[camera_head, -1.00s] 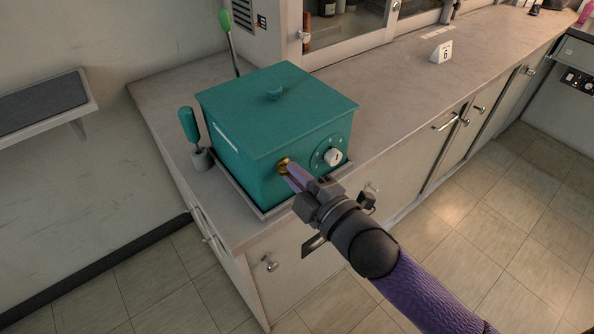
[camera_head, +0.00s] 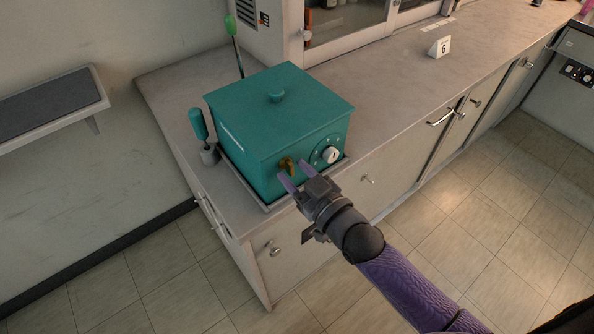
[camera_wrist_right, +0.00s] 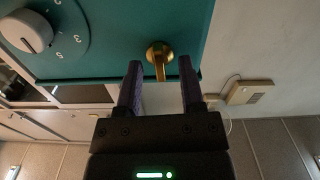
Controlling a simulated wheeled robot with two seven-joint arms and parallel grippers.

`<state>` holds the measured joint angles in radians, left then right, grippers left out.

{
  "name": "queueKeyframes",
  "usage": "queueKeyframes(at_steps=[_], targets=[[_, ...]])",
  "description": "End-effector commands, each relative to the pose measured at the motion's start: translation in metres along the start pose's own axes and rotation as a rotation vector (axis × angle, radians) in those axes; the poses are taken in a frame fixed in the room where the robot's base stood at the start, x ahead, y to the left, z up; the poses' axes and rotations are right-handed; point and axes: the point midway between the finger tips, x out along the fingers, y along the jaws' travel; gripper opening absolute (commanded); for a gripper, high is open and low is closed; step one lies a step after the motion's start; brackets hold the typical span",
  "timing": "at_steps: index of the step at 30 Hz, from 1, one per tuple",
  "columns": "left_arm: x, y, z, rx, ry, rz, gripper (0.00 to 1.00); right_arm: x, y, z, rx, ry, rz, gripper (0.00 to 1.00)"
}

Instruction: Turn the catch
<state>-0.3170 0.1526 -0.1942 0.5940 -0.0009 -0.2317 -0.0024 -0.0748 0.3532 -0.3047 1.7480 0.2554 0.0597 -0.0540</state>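The brass catch (camera_head: 287,164) is on the front face of the teal box (camera_head: 240,160), left of its white dial (camera_head: 330,154). It also shows in the right wrist view (camera_wrist_right: 160,58), where its narrow lever points down the picture toward the space between my fingers. My right gripper (camera_head: 295,175) is open just in front of the catch. In the right wrist view its two dark purple fingers (camera_wrist_right: 159,85) stand apart, one on each side of the lever, with nothing gripped. My left gripper is not in view.
The box sits in a shallow tray on the counter (camera_head: 395,95). A green-handled tool (camera_head: 197,125) in a small holder stands left of it, and a green-tipped rod (camera_head: 234,45) behind it. A number card (camera_head: 439,48) stands further right. Floor in front is free.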

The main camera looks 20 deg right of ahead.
Motion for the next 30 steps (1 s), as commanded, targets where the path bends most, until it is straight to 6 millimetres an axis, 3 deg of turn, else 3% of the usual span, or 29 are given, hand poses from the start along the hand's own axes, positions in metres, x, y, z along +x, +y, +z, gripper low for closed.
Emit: queueKeyframes(at_steps=[5, 18, 30], targets=[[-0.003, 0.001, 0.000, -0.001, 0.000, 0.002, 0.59, -0.004, 0.000, -0.001, -0.003, 0.000, 0.000, 0.49], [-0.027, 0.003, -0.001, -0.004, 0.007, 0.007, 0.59, -0.058, 0.000, -0.002, -0.004, 0.001, 0.000, 0.49], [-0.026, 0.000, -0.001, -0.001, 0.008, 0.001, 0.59, -0.060, 0.000, -0.001, -0.004, 0.001, 0.000, 0.49]])
